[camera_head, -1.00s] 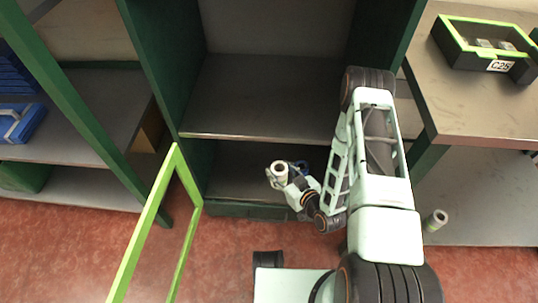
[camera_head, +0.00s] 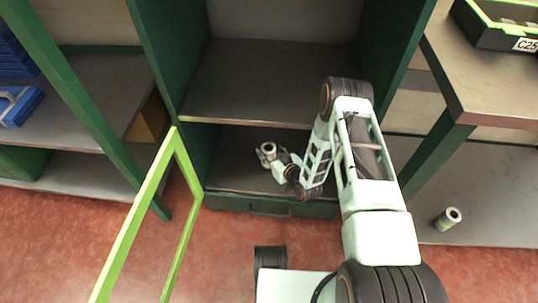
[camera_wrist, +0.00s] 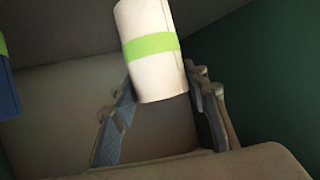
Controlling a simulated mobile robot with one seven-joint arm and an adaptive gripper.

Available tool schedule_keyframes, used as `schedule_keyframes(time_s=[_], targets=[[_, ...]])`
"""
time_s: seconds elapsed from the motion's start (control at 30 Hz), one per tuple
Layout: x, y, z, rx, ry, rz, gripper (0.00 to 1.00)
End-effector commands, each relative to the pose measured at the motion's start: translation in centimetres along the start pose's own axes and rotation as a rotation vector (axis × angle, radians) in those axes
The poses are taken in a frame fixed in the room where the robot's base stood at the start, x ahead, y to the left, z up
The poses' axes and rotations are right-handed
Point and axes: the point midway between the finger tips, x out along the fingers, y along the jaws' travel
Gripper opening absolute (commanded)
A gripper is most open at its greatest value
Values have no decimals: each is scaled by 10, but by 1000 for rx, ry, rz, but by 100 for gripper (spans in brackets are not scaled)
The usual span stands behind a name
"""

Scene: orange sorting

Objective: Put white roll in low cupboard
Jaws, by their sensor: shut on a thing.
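The white roll with a green band (camera_wrist: 152,60) is held between the fingers of my gripper (camera_wrist: 160,88) in the wrist view. In the head view the roll's round end (camera_head: 267,148) faces up, and my gripper (camera_head: 273,156) is inside the low cupboard opening. The low cupboard (camera_head: 225,170) is the lower compartment of the green cabinet, under a dark middle shelf (camera_head: 250,85). Whether the roll touches that shelf cannot be told.
A lime-green door frame (camera_head: 130,235) stands open at left. A black and green crate (camera_head: 500,28) sits on the tabletop. A blue object (camera_wrist: 8,85) shows at the wrist view's left edge.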

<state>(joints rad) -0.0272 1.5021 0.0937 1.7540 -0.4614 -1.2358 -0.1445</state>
Motion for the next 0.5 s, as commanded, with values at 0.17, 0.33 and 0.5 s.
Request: schedule_keyframes(time_s=[0.17, 0.33, 0.5], targets=[[6, 0, 16, -1, 0, -1, 15], [6, 0, 15, -1, 0, -1, 15], [7, 0, 19, 0, -1, -1, 44]])
